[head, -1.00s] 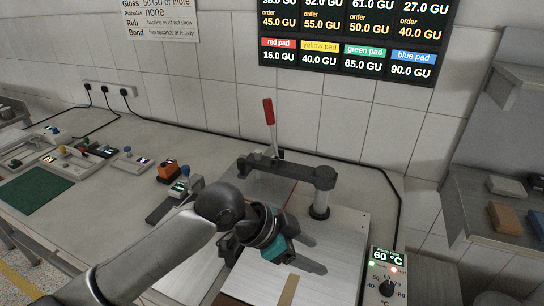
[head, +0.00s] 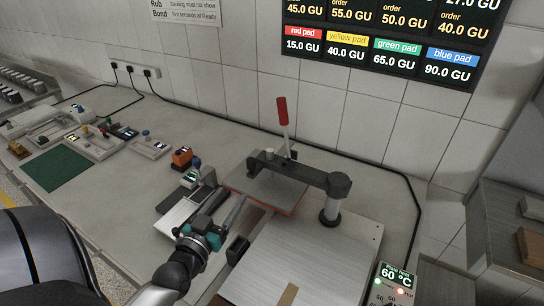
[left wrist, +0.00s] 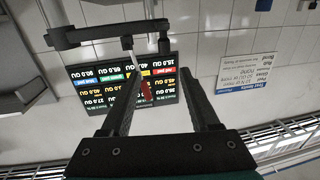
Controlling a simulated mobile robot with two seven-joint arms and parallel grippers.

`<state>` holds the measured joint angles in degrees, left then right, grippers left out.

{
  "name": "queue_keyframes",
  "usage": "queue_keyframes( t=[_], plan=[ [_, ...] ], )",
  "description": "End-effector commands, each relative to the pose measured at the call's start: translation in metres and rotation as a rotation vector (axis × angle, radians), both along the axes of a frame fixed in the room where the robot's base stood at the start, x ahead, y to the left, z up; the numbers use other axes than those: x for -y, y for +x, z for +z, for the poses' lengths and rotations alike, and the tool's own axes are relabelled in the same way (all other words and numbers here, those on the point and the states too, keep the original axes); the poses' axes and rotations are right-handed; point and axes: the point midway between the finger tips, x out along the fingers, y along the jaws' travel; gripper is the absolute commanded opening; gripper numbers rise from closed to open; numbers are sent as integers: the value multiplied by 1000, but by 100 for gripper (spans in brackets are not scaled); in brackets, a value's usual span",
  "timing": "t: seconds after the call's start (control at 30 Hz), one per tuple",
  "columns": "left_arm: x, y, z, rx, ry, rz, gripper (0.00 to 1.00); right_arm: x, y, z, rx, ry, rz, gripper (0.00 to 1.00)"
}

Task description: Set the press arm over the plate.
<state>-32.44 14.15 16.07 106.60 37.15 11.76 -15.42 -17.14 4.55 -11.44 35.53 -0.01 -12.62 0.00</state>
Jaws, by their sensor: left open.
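The dark press arm (head: 300,172) reaches left from its post (head: 331,210) at the back right of the press. A dark flat pad with a reddish edge (head: 262,189) lies under that end, at the back left of the pale plate (head: 310,255). My left gripper (head: 239,230) is open and empty, beside the plate's left edge. In the left wrist view, the press arm (left wrist: 110,33) and red handle (left wrist: 147,91) appear inverted, the handle between my fingers in the picture but apart from them. My right gripper is not shown.
A control box reading 60 °C (head: 395,282) stands at the front right of the plate. A green mat (head: 57,168) lies farther left. A black cable runs along the wall.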

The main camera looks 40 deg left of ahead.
Motion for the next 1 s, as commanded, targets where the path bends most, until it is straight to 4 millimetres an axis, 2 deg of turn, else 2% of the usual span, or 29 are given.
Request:
queue_keyframes(
  t=[0.1,0.27,1.0],
  plan=[
    [-8,-6,1,6,14,22,62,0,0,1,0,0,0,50],
    [-12,8,2,9,15,21,62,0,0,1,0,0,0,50],
    [-41,117,2,9,14,19,62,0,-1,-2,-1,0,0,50]
  ],
)
